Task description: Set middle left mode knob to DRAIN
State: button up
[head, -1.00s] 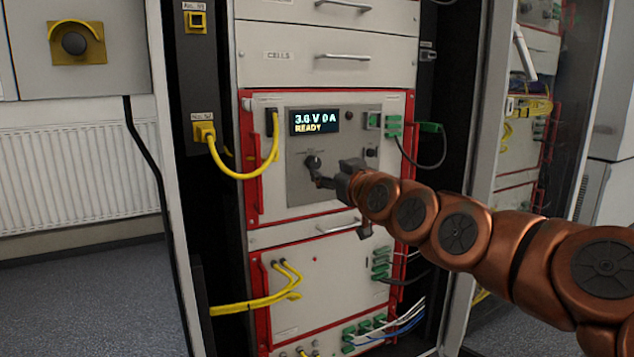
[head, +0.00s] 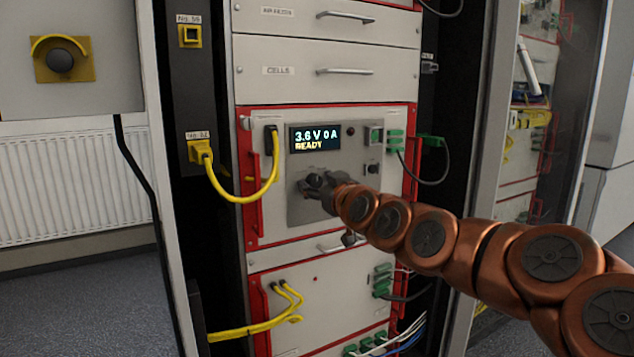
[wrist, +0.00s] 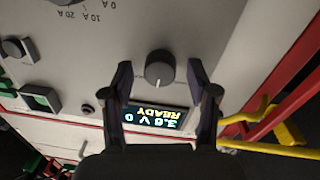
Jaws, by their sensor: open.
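The mode knob is a dark round knob (wrist: 160,69) on the grey panel. In the wrist view it lies between my two open fingers, with a gap on each side. A light mark shows on its edge toward the display. In the head view the knob (head: 313,181) is partly covered by my gripper (head: 318,190), which is right at the panel below the display. I cannot tell whether the fingers reach around the knob in depth. The display (head: 315,138) reads 3.6 V 0 A READY. No DRAIN label is readable.
Another knob (wrist: 17,49) and a green switch (wrist: 40,99) are on the same panel. A yellow cable (head: 243,199) hangs at the left beside a red handle (head: 252,190). Green connectors (head: 395,143) sit at the right. Drawers are above.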

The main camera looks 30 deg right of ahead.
grip_shut()
dwell(0.3)
jog(key=m+p, duration=0.1)
jog(key=m, duration=0.3)
jog(key=shift+m+p, duration=0.65)
jog(key=shift+m, duration=1.15)
grip_release()
